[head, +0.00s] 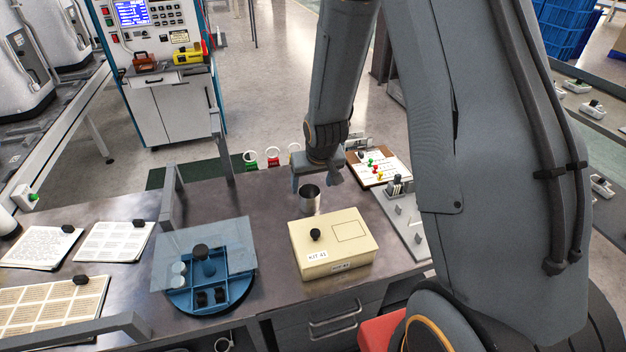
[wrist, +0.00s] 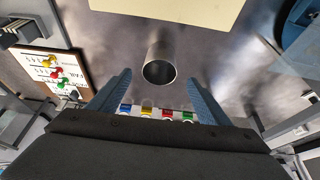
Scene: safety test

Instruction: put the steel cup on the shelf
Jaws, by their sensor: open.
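The steel cup (head: 309,199) stands upright on the dark worktop behind the cream kit box. My gripper (head: 318,180) is just above and behind it, pointing down. In the wrist view the cup (wrist: 158,50) lies ahead, between the lines of the two blue-grey fingers of my gripper (wrist: 158,78). The fingers are spread wide and nothing is held between them. I cannot tell from these views whether they reach down to the cup's height. No shelf can be made out for certain.
The cream box (head: 333,243) stands close in front of the cup. A blue divided tray (head: 211,285) under a clear plate is at left. A clipboard (head: 380,168) with coloured pins is at right. Coloured tags (head: 273,157) line the back edge. Bare worktop lies left of the cup.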

